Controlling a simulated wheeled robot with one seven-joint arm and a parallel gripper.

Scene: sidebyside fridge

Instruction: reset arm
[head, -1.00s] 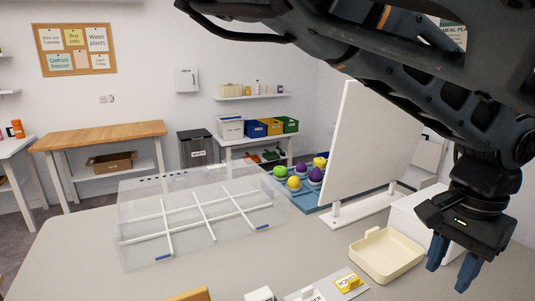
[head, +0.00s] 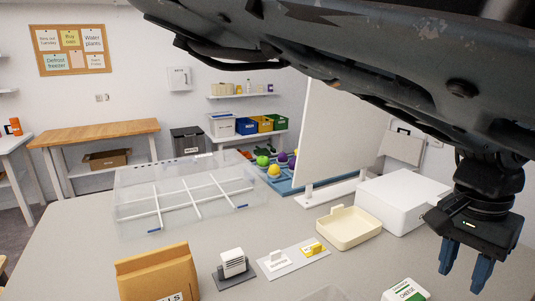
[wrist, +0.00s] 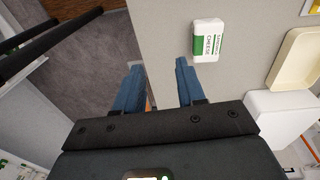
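My gripper (head: 466,268) hangs at the right of the head view, fingers pointing down. Its two blue fingers are apart with nothing between them. It also shows in the wrist view (wrist: 158,75), open and empty, over the table's edge. A white and green cheese pack (head: 404,290) lies on the table, partly cut off at the bottom of the head view. In the wrist view the cheese pack (wrist: 208,40) lies ahead and right of the fingers, apart from them. My arm crosses the top right of the head view.

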